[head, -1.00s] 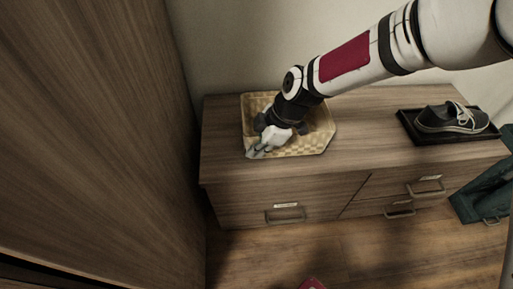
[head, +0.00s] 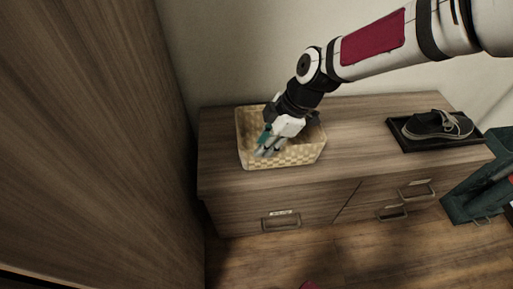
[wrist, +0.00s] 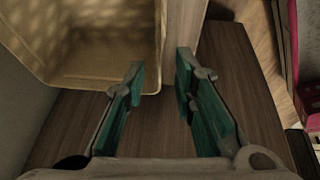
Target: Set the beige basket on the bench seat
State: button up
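The beige basket (head: 298,157) stands upright on the left part of the wooden bench seat (head: 355,125), which tops a drawer unit. My gripper (head: 266,146) is over the basket's front left part in the head view. In the wrist view my gripper (wrist: 160,72) is open, with its two teal-padded fingers apart and nothing clamped between them. The basket (wrist: 95,72) fills the upper left there, and its wall edge shows in the gap beyond the fingertips. I cannot tell whether a finger touches it. My arm hides part of the basket's inside.
A dark tray (head: 405,142) with a grey shoe (head: 437,126) sits on the bench's right end. A tall wooden panel (head: 90,130) stands close on the left. A teal bin (head: 480,195) is on the floor at right. The bench between basket and tray is clear.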

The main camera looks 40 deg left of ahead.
jog(key=v, duration=0.3)
jog(key=shift+d+p, duration=0.1)
jog(key=shift+p, duration=0.25)
jog(key=w+d+r+m+t+h, duration=0.1)
jog(key=d+r+m, duration=0.35)
jog(key=d, duration=0.55)
jog(key=w+d+r+m+t+h, duration=0.15)
jog(key=d+r+m, duration=0.35)
jog(key=d, duration=0.5)
jog(key=d+r+m+t+h, duration=0.1)
jog(key=d+r+m, duration=0.4)
jog(key=d, duration=0.4)
jog(key=s+d+r+m, duration=0.2)
jog(key=s+d+m, duration=0.5)
jog(key=s+d, duration=0.2)
jog(key=s+d+r+m, duration=0.2)
jog(key=s+d+m, duration=0.5)
jog(key=s+d, duration=0.2)
jog(key=shift+s+r, duration=0.25)
jog(key=shift+s, duration=0.3)
